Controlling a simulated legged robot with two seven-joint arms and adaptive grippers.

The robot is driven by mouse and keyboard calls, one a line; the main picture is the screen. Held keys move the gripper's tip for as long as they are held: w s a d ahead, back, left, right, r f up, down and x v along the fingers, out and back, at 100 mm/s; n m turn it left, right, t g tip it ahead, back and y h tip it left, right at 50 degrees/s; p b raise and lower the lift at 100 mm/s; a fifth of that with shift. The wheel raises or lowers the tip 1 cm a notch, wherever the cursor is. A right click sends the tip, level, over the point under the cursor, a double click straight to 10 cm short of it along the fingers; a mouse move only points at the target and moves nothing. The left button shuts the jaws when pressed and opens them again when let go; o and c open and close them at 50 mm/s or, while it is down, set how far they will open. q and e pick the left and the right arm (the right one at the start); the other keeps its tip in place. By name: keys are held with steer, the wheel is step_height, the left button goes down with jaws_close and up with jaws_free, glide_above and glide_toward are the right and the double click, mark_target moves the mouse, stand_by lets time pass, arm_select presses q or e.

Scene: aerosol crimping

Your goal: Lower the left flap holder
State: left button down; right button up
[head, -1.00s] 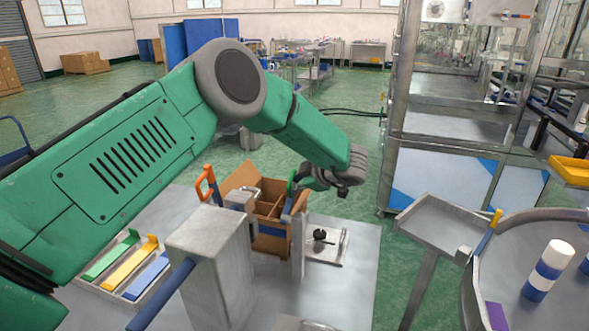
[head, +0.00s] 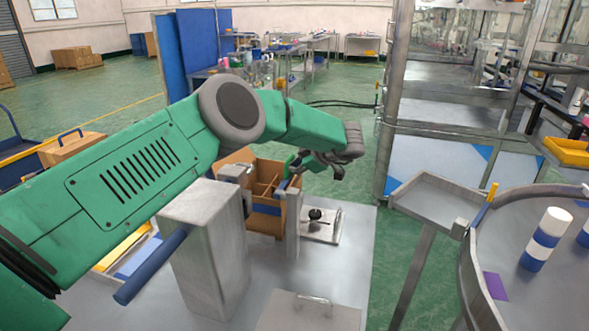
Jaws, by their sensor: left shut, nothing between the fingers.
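An open cardboard box (head: 256,174) with inner dividers stands in a metal fixture on the table, behind a grey machine column (head: 202,240). A small green lever-like part (head: 290,164) shows at the box's right side, just left of my left gripper; I cannot tell whether they touch. My left gripper (head: 337,172) is shut and empty, above and right of the box. My left arm crosses in front of the fixture's left side, so the left flap holder is hidden. My right gripper is not in view.
A metal plate with a black knob (head: 316,214) lies right of the box. A metal post (head: 292,225) stands beside it. A lid with a handle (head: 314,300) is at the front. A tray (head: 450,205) and a rotary table with blue-white cans (head: 547,240) are at right.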

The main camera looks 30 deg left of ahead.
arm_select(q)
steer(key=shift+w+d+f, duration=0.2)
steer(key=shift+d+f, duration=0.05)
steer(key=shift+d, duration=0.15)
steer(key=shift+s+a, duration=0.1)
steer(key=shift+a, duration=0.1)
steer(key=v, duration=1.2)
stand_by(0.4)
